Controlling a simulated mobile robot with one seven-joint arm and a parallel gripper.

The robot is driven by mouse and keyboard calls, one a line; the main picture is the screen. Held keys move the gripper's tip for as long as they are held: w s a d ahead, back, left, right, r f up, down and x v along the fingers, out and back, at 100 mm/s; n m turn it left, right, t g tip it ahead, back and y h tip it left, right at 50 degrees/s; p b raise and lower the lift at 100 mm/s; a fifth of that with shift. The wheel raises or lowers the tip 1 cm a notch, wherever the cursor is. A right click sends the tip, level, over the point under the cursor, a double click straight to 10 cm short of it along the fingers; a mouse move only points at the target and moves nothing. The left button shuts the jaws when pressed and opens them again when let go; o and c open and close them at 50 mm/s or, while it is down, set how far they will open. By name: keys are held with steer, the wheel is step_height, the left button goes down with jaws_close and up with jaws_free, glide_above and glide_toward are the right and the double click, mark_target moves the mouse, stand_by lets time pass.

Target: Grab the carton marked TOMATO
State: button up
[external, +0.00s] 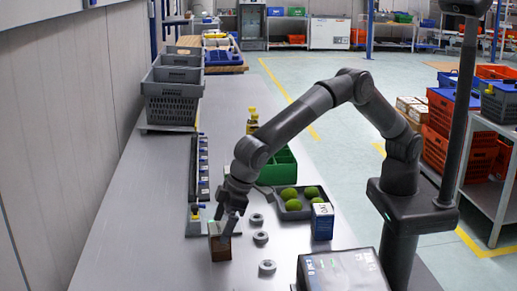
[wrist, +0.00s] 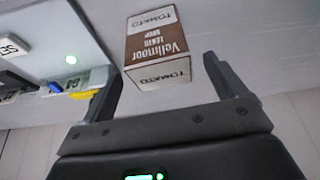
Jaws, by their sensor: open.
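The TOMATO carton (wrist: 155,52) is a brown and white box; in the wrist view its printed side and top face me, and it lies between and just beyond the fingertips. In the external view the brown carton (external: 219,246) stands upright near the front left of the grey bench. In the wrist view my gripper (wrist: 161,68) is open, with one finger on each side of the carton. I cannot tell whether either finger touches it.
Several grey rings (external: 261,238) lie right of the carton. A blue carton (external: 322,222) stands farther right, beside a dark tray (external: 293,215) holding green fruit. Grey crates (external: 170,110) stand at the back.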

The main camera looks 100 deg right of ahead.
mark_target(219, 251)
steer(key=x, duration=0.4)
steer(key=shift+s, duration=0.15)
steer(key=shift+c, duration=0.2)
steer(key=c, duration=1.2)
